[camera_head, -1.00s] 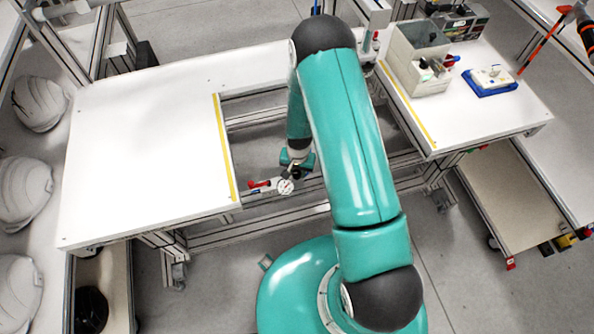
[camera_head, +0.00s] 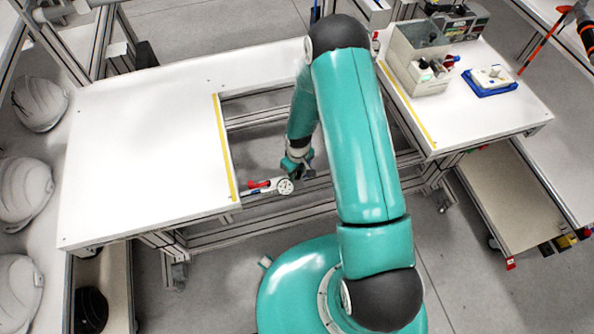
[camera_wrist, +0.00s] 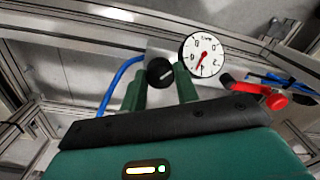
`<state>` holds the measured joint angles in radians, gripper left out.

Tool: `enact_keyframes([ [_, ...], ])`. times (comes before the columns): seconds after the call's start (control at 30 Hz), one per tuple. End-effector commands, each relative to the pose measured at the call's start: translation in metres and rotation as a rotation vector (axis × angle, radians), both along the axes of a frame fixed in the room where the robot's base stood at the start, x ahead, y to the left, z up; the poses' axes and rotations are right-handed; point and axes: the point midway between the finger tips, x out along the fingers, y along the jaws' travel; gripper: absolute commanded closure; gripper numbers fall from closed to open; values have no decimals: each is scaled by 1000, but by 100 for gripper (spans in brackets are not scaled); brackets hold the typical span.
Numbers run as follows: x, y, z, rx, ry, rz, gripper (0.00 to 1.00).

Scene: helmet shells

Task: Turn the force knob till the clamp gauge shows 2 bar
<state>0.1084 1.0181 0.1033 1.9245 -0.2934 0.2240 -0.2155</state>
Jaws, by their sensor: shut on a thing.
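The black force knob (camera_wrist: 160,72) has a light mark on its face. My gripper (camera_wrist: 159,76) is shut on the knob, one green finger on each side of it. The white round clamp gauge (camera_wrist: 203,56) sits right of the knob; its red needle points down and slightly left, with numbers too small to read surely. In the head view the gauge (camera_head: 285,187) shows at the gap between the tables, just below my gripper (camera_head: 296,172); the knob cannot be made out there.
A white table (camera_head: 145,150) with a yellow strip lies left. The right table carries a grey bin (camera_head: 418,68) and a blue tray (camera_head: 489,82).

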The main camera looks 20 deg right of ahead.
Motion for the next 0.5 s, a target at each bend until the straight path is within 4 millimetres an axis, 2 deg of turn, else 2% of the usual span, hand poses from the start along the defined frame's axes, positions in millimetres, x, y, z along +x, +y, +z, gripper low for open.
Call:
enact_keyframes([
  [0.5, 1, 0, 1, 0, -2, 488, 92],
])
